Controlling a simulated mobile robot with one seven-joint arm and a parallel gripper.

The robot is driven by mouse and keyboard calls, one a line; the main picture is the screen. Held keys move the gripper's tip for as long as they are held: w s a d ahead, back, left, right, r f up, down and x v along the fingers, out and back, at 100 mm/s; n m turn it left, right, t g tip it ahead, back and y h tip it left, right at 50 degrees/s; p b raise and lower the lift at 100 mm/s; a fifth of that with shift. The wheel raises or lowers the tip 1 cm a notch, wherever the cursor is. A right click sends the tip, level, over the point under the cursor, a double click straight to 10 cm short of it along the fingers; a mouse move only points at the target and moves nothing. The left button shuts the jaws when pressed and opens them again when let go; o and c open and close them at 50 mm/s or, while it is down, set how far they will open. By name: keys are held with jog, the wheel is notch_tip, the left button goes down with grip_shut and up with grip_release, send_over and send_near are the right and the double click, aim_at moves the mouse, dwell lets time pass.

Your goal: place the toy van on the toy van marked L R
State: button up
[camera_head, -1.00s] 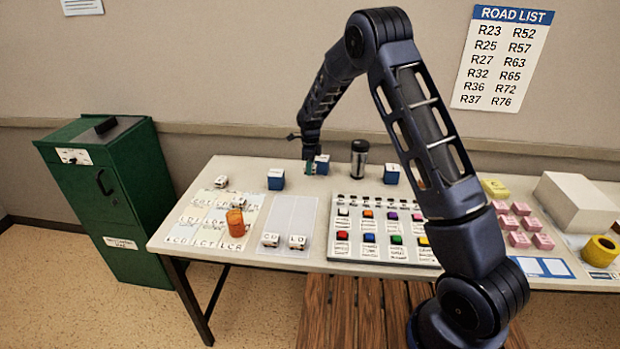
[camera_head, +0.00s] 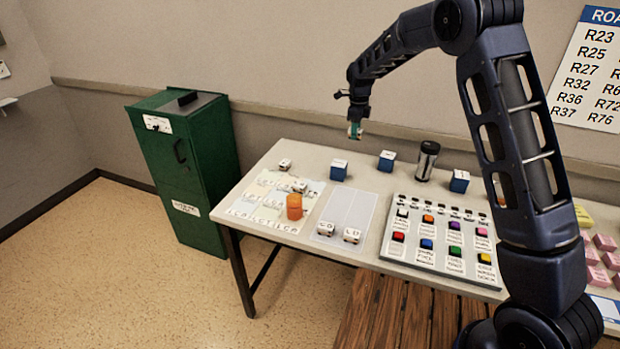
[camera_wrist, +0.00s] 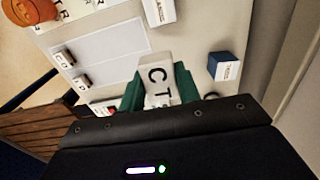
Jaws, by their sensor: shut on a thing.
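My gripper (camera_head: 355,128) is raised above the back of the table, behind the blue blocks. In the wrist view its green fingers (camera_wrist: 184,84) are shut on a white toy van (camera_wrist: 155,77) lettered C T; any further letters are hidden. Two small white toy vans (camera_head: 326,228) (camera_head: 351,235) stand on the pale sheet near the table's front; they also show in the wrist view (camera_wrist: 64,58). Another van (camera_head: 285,164) stands at the back left, and one (camera_head: 299,186) is beside the orange cup. Their letters are too small to read surely, so I cannot tell which is marked L R.
An orange cup (camera_head: 294,207) stands on the lettered sheet (camera_head: 262,196). Blue blocks (camera_head: 338,170) (camera_head: 387,160) (camera_head: 459,181) and a dark tumbler (camera_head: 427,160) line the back. A button panel (camera_head: 417,263) lies right of the pale sheet (camera_head: 351,207). A green cabinet (camera_head: 190,180) stands left.

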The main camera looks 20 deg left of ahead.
notch_tip(320, 180, up, 2)
send_over(299, 184)
notch_tip(299, 184, down, 19)
jog(key=shift+w+f, duration=0.15)
jog(key=shift+f, duration=0.05)
jog(key=shift+f, duration=0.15)
jog(key=o, duration=1)
jog(key=shift+c, duration=0.2)
notch_tip(299, 184, up, 12)
